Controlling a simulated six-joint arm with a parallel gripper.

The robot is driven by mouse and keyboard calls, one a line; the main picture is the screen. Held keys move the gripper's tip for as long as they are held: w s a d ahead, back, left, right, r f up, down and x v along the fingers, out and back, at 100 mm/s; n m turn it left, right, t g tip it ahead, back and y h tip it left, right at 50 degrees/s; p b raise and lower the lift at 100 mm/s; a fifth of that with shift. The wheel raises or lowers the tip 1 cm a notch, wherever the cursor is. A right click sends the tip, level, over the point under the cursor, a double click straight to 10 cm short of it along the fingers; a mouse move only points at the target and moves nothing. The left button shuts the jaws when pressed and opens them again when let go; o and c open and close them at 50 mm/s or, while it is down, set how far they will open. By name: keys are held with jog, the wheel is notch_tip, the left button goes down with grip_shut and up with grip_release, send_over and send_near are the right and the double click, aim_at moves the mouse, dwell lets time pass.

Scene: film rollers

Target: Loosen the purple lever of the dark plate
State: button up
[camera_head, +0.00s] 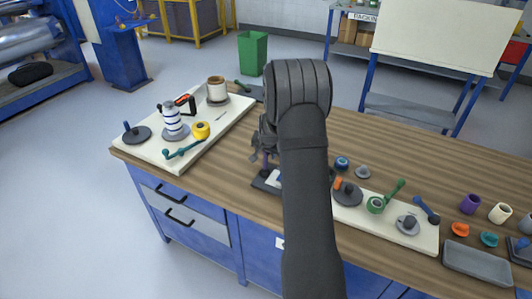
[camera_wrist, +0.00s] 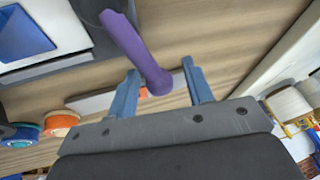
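The dark plate (camera_head: 262,184) lies on the wooden bench, partly hidden behind my arm, with a pale sheet on it. In the wrist view the purple lever (camera_wrist: 130,42) slants from a dark round base on the plate (camera_wrist: 72,61) down to a rounded end. My gripper (camera_wrist: 160,86) is open, and that rounded end shows between its two blue fingers with a gap on each side. In the head view my gripper (camera_head: 262,143) is mostly hidden by my arm.
A white board (camera_head: 218,122) with a spool, a striped bottle and a yellow roll stands at the left. Another white board (camera_head: 425,238) with green and blue levers lies at the right. Cups and a grey tray (camera_head: 478,263) are further right.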

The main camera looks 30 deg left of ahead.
grip_shut()
jog(key=shift+a, duration=0.1)
jog(key=a+n, duration=0.1)
jog(key=s+n+g+y, duration=0.1)
jog(key=n, duration=0.1)
jog(key=shift+a, duration=0.35)
jog(key=n, duration=0.1)
jog(key=s+a+n+g, duration=0.1)
jog(key=n, duration=0.1)
jog(key=shift+s+a+y, duration=0.1)
jog(key=shift+s+y, duration=0.1)
jog(key=shift+y, duration=0.1)
jog(key=s+n, duration=0.1)
jog(key=s+a+n+g, duration=0.1)
jog(key=n, duration=0.1)
jog(key=shift+s+a+n+g, duration=0.1)
jog(key=shift+s+n+g, duration=0.35)
jog(key=shift+n, duration=0.35)
jog(key=shift+s+a+n+g, duration=0.1)
jog(key=shift+s+n+g, duration=0.3)
jog(key=shift+n, duration=0.4)
